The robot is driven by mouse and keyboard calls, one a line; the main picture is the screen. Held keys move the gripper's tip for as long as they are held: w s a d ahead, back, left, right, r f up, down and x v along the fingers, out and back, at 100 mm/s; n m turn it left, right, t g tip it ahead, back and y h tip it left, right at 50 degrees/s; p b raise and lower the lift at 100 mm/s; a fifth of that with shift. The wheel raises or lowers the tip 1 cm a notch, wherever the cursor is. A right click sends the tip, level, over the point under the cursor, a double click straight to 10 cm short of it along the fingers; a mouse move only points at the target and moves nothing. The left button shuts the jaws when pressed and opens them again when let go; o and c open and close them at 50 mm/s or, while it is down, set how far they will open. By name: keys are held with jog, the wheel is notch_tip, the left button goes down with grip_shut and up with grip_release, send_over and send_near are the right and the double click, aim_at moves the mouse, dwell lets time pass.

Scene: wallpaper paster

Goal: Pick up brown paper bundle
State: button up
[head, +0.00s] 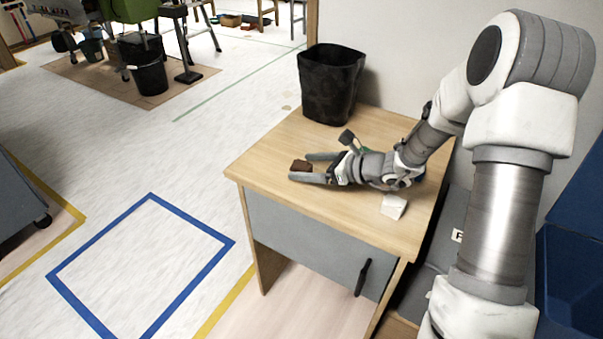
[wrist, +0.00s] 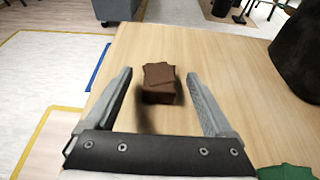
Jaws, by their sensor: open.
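The brown paper bundle (head: 301,166) is a small dark brown block lying on the wooden table near its left edge. In the wrist view the bundle (wrist: 159,82) sits ahead, between the lines of the two fingers. My gripper (head: 307,167) is low over the table, with its fingers pointing left toward the bundle. In the wrist view my gripper (wrist: 158,88) is open, with a finger on each side of the bundle and a gap on both sides. Whether the fingertips reach past the bundle is hard to tell.
A black bin (head: 330,85) stands at the table's back. A small white object (head: 393,206) lies on the table (head: 290,200) near my wrist. A green item (wrist: 287,172) shows at the wrist view's lower right. The tabletop around the bundle is clear.

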jog(key=shift+w+a+f, duration=0.3)
jog(key=shift+w+a, duration=0.05)
jog(key=shift+a, duration=0.15)
grip_shut()
jog(key=shift+r, duration=0.2)
